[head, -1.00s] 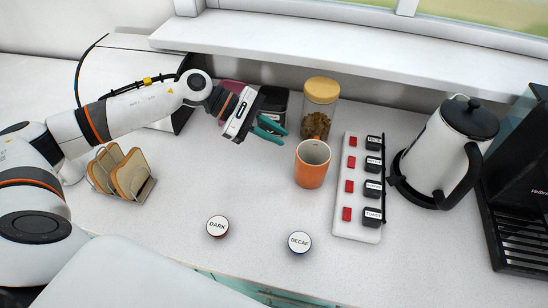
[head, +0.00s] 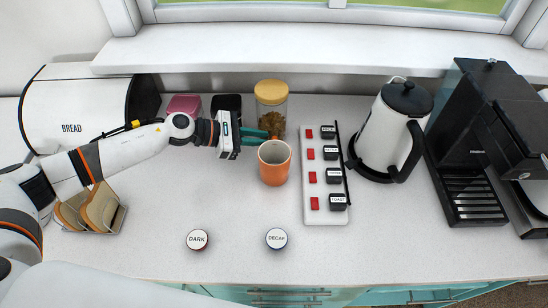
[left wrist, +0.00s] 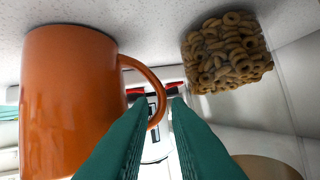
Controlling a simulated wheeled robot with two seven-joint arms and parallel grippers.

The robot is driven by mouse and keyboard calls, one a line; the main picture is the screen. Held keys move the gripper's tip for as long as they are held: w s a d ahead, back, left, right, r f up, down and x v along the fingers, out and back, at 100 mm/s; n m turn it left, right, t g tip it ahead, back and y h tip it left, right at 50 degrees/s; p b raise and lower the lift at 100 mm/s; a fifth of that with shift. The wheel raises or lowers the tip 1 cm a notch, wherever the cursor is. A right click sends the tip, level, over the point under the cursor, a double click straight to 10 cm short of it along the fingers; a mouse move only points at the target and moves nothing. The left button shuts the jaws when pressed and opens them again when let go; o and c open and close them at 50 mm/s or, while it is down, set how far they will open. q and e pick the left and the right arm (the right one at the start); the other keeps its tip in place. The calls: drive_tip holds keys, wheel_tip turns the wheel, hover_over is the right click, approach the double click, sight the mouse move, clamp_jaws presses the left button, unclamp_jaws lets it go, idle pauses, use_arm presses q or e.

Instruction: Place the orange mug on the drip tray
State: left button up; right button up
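The orange mug (head: 274,164) stands upright on the counter, its open top showing. My left gripper (head: 264,136) is just behind its rim in the head view. In the left wrist view the mug (left wrist: 68,100) appears upside down at left, and its handle reaches toward the gap between the teal fingertips (left wrist: 160,105). The fingers are apart, so the gripper is open; I cannot tell whether they touch the handle. The drip tray (head: 474,198) is a black slatted grille at the front of the black coffee machine (head: 480,110) at right. My right gripper is out of view.
A cereal jar (head: 271,108) stands close behind the mug. A switch strip (head: 325,215) and a white kettle (head: 388,130) stand between mug and coffee machine. Two round lids, DARK (head: 197,240) and DECAF (head: 276,239), lie in front. The front counter is mostly clear.

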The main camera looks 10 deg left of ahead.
use_arm(q)
drive_tip(key=shift+x, duration=1.15)
drive_tip(key=shift+w+d, duration=0.15)
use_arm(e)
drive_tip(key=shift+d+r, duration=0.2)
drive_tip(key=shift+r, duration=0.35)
use_arm(q)
clamp_jaws()
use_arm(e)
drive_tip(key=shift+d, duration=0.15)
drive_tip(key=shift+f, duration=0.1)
